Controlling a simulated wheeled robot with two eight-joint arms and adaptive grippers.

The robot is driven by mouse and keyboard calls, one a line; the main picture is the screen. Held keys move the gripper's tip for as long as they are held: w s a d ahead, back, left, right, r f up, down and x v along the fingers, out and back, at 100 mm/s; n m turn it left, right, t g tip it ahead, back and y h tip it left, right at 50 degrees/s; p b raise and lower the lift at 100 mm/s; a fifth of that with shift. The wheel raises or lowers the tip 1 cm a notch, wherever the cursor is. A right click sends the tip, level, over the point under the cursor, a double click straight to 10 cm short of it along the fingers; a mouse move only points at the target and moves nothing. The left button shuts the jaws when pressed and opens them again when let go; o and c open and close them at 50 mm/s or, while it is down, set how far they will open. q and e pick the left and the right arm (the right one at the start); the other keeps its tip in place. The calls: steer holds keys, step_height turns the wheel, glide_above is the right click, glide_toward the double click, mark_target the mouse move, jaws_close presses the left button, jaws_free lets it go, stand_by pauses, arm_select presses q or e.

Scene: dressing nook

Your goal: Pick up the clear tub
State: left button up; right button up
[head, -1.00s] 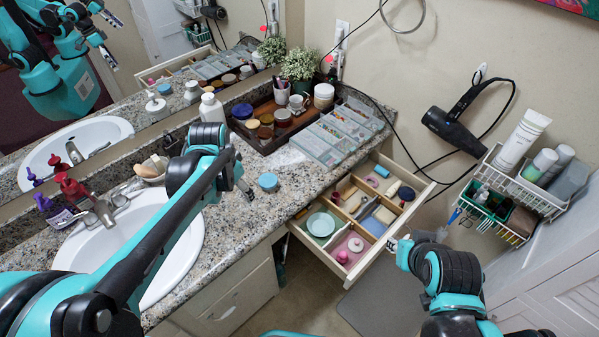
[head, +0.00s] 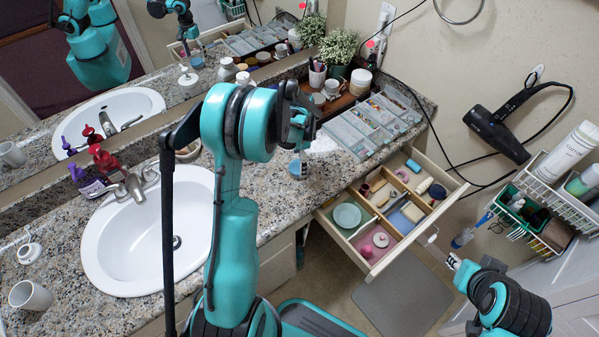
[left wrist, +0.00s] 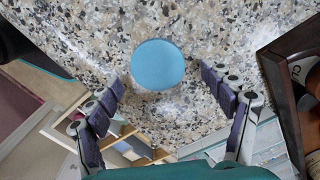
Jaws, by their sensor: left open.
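The clear tub (head: 298,169) stands on the granite counter, partly hidden behind my left gripper in the head view. In the left wrist view its round blue lid (left wrist: 158,65) faces the camera. My left gripper (head: 300,140) hangs above the tub, pointing down. In the left wrist view its fingers (left wrist: 163,82) are spread wide, one on each side of the tub, with nothing between them touching it. My right gripper (head: 453,262) is small at the lower right, in front of the open drawer and away from the tub; its opening is unclear.
An organizer with clear compartments (head: 372,122) and a dark wooden tray (head: 338,104) stand behind the tub. An open drawer (head: 330,222) with several items juts out at the right. The sink (head: 140,250) lies at the left. Bare counter (head: 265,205) shows in front of the tub.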

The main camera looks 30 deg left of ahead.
arm_select(q)
step_height(320, 180, down, 4)
steer(key=shift+r+b, duration=0.2)
steer(key=shift+b, duration=0.45)
steer(key=shift+s+r, duration=0.1)
steer(key=c, duration=1.4)
steer(key=shift+c, duration=0.2)
steer(key=shift+r, duration=0.15)
